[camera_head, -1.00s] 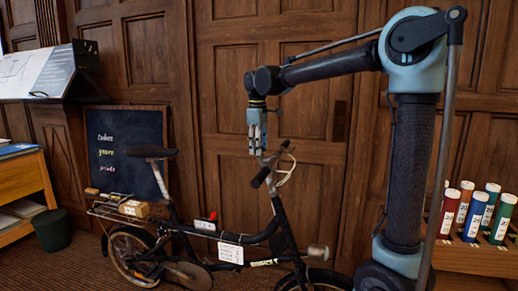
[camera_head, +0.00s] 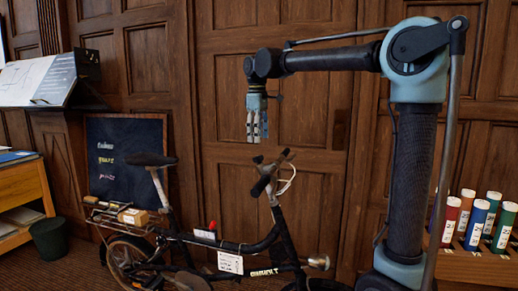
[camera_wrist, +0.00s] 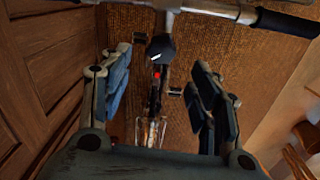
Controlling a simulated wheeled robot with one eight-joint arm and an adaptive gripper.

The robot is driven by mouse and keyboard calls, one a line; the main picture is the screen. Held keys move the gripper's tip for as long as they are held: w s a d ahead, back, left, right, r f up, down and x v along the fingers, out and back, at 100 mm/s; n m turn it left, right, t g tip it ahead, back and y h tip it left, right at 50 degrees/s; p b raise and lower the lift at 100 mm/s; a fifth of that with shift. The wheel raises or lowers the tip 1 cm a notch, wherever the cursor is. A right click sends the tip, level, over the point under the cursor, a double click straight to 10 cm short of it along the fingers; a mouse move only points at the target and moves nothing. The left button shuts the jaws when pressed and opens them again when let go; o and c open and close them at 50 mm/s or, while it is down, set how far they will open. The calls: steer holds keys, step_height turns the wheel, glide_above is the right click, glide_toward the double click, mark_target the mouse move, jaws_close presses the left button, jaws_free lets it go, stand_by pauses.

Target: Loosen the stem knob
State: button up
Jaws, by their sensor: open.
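A black folding bicycle (camera_head: 262,246) stands before the wooden door, its stem rising to the handlebar (camera_head: 272,176). In the wrist view, a dark knob-like piece with a white mark (camera_wrist: 160,49), seemingly the stem knob, lies below the handlebar (camera_wrist: 215,11). It lies beyond the fingertips, roughly between their lines, with nothing touching it. In the head view I cannot make the knob out clearly. My gripper (camera_head: 257,138) points down above the handlebar, apart from it. In the wrist view my gripper (camera_wrist: 162,80) is open and empty, fingers well spread.
Coloured tubes (camera_head: 478,222) stand in a rack at right. A chalkboard (camera_head: 127,160) leans at left. The door (camera_head: 225,90) is close behind the bicycle.

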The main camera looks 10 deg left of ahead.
steer(key=shift+r, duration=1.75)
steer(key=s+d+f+m, duration=0.2)
steer(key=d+f, duration=0.2)
steer(key=d, duration=0.4)
steer(key=s+d+f+m, duration=0.2)
steer(key=d+f+m, duration=0.15)
steer(key=d, duration=0.55)
steer(key=s+d+f+m, duration=0.2)
steer(key=d+f, duration=0.2)
steer(key=d, duration=0.4)
steer(key=s+d+f+m, duration=0.2)
steer(key=s+d+f, duration=0.3)
steer(key=f, duration=0.3)
steer(key=s+d+f+m+t, duration=0.1)
steer(key=s+d+f+m, duration=0.2)
steer(key=s+d+f, duration=0.2)
steer(key=s+d+f+m, duration=0.3)
steer(key=s+d+f, duration=0.2)
steer(key=f, duration=0.6)
steer(key=shift+s+d+f+t, duration=0.2)
steer(key=shift+s+d+t, duration=0.15)
steer(key=shift+s, duration=0.65)
